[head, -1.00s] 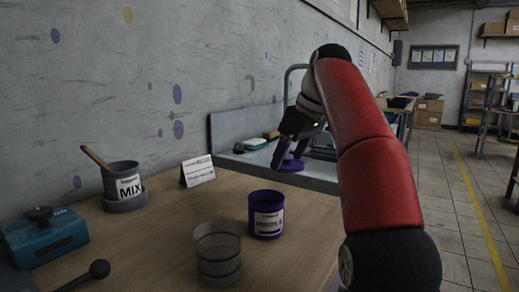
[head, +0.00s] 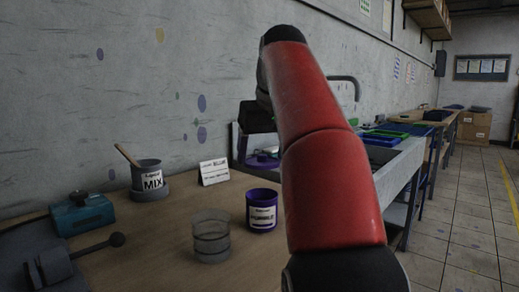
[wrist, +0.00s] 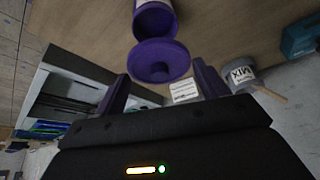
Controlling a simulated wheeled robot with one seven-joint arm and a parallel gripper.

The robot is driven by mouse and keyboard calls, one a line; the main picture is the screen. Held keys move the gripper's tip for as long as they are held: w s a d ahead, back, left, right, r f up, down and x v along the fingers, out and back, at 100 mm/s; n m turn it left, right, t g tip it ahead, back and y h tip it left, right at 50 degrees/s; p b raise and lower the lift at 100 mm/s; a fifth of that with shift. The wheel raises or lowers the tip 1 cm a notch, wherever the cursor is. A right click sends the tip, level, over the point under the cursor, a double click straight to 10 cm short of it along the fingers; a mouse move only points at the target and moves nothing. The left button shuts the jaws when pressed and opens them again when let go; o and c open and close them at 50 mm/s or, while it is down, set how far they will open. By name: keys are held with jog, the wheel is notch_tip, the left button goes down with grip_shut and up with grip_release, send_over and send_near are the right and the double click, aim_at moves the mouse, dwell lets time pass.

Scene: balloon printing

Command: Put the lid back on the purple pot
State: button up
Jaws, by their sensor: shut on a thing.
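The purple pot (head: 262,215) stands upright and open on the wooden table, with a white label on its front. It also shows at the top of the wrist view (wrist: 152,22). The purple lid (head: 262,160) is off the pot, higher in the head view and behind the pot's rim. In the wrist view the lid (wrist: 148,50) sits between the two fingertips, close to the pot's mouth but apart from it. My gripper (wrist: 161,70) is shut on the lid. In the head view my red arm partly hides the gripper.
A clear ringed cup (head: 211,238) stands left of the pot. A white card (head: 214,172), a grey MIX pot (head: 147,178) and a teal box (head: 84,213) stand further left. A sink unit (head: 402,165) lies behind my arm at right. The wall (head: 130,70) bounds the table's back.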

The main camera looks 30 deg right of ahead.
jog(key=shift+f, duration=0.65)
notch_tip(320, 180, down, 5)
jog(key=b, duration=0.4)
jog(key=shift+r+p, duration=0.15)
jog(key=shift+p, duration=0.3)
dwell(0.7)
jog(key=shift+f, duration=0.25)
dwell(1.5)
jog(key=o, duration=1)
jog(key=shift+o, duration=0.3)
jog(key=shift+p, duration=0.3)
